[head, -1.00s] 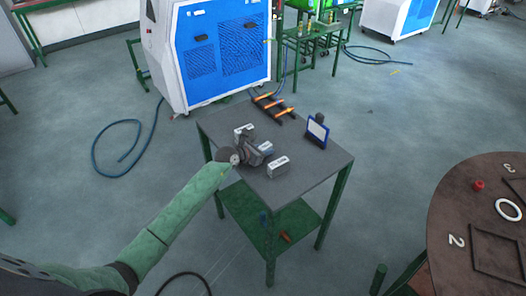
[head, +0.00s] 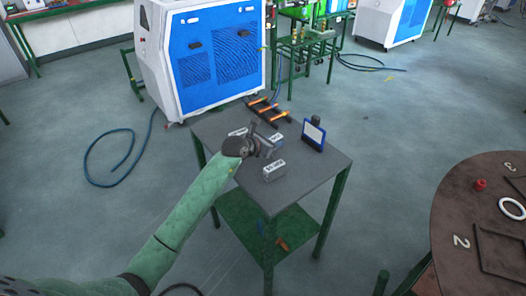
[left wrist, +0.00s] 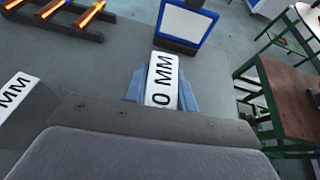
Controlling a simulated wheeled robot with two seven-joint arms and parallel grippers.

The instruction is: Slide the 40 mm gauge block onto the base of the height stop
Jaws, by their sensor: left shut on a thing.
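My left gripper (head: 267,141) is shut on a white gauge block (left wrist: 162,80) above the table. The block stands out between the blue-grey fingers, and its black label reads "0 MM", with any digit before that hidden. The height stop (head: 313,134) stands near the table's right side, a blue-framed white panel with a black knob. In the left wrist view it (left wrist: 184,24) is beyond the held block, and a gap shows between them. I cannot tell whether the held block touches the tabletop. My right gripper is not in view.
A labelled block (head: 274,170) lies near the table's front edge and another (head: 237,132) left of my gripper. A dark rack with orange-topped bars (head: 268,108) is at the back. The grey tabletop (head: 318,163) is bare in front of the stop.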

